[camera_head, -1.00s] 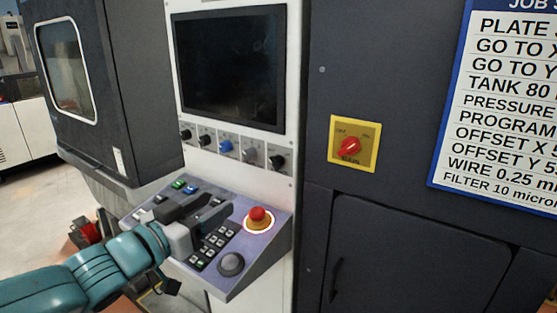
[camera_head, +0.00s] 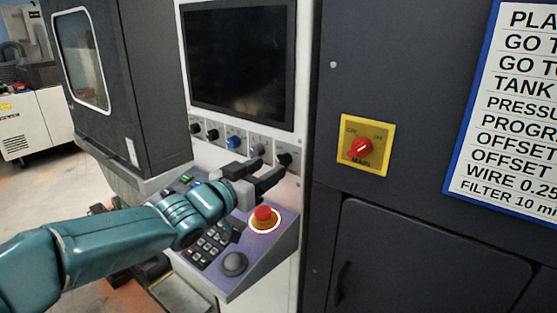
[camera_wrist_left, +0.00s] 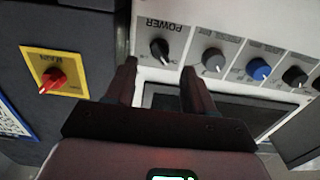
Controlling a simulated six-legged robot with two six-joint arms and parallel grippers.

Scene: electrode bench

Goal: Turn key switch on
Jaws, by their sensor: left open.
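The row of rotary switches sits under the screen. Its rightmost black knob, labelled POWER in the wrist view (camera_wrist_left: 160,48), shows in the head view (camera_head: 286,159). I cannot tell which knob is the key switch. A red rotary switch (camera_head: 360,148) on a yellow plate marked MAIN is on the dark cabinet; it also shows in the wrist view (camera_wrist_left: 53,80). My left gripper (camera_head: 272,173) is open and empty in front of the POWER knob. In the wrist view the knob lies between and just beyond its fingertips (camera_wrist_left: 160,70), apparently apart from them. The right gripper is not in view.
A sloped control panel (camera_head: 255,250) with keys and a red emergency button (camera_head: 263,214) lies below my left gripper. The dark screen (camera_head: 240,60) is above the knobs. Grey (camera_wrist_left: 214,60) and blue (camera_wrist_left: 259,69) knobs are beside the POWER knob.

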